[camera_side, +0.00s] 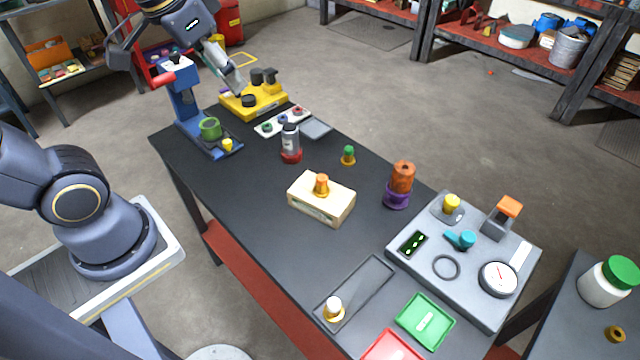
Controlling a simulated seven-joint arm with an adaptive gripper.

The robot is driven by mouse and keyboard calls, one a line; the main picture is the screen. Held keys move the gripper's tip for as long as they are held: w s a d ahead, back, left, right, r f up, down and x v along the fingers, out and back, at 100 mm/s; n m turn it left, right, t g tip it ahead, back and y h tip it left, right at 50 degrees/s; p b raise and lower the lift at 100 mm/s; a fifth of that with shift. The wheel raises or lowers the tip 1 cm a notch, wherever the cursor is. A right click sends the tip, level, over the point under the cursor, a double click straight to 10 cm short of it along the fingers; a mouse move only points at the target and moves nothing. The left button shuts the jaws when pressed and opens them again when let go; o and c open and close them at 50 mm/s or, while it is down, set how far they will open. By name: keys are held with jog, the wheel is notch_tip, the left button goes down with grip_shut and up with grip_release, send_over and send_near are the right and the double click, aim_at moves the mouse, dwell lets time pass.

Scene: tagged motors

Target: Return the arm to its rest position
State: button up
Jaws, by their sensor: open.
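My gripper (236,86) hangs at the upper left with its fingers pointing down, just above or beside the yellow fixture (272,101) with dark round parts on it. I see nothing held in it; the exact gap to the fixture is hard to judge. Small motors stand on the black table (255,225): a grey one on a red base (291,143), a green one on an orange base (348,155), an orange one on a purple base (402,178), and a white one on a yellow base (334,309). An orange one (321,185) sits on a wooden block (333,205).
A blue press (183,100) with a red handle stands close left of my gripper. A grey console (430,265) with a gauge fills the table's right end. Green (425,321) and red (392,346) trays lie at the front. The middle of the table has bare patches.

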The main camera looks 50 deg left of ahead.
jog(key=shift+n+t, duration=0.4)
jog(key=shift+n, duration=0.2)
jog(key=s, duration=0.1)
jog(key=s+f, duration=0.1)
jog(key=s, duration=0.1)
jog(key=s+f, duration=0.1)
jog(key=s, duration=0.1)
